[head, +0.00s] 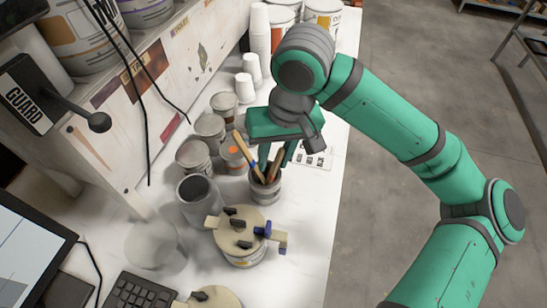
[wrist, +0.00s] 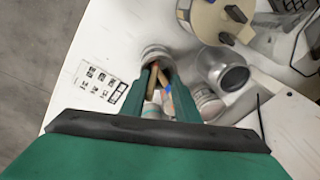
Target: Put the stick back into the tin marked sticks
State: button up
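A small grey tin (head: 266,191) stands on the white bench and holds several sticks; it also shows in the wrist view (wrist: 157,52). No marking on it can be read. A pale wooden stick (head: 240,147) leans out to the left, and a dark brown stick (head: 276,166) stands up beside it; a blue part shows between them. My gripper (head: 274,163) points down just above the tin. In the wrist view my gripper's fingers (wrist: 158,74) are apart, with stick ends between and below them. Contact with any stick is hard to tell.
An empty grey cup (head: 197,200) stands left of the tin. A lidded can with clamps (head: 242,240) stands in front. Several small cans (head: 194,157) and white paper cups (head: 246,88) stand behind. A printed card (wrist: 97,84) lies on the bench.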

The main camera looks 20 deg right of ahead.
notch_tip(320, 180, up, 10)
jog(key=s+d, duration=0.1)
jog(key=shift+s, duration=0.15)
jog(key=shift+d, duration=0.15)
dwell(0.5)
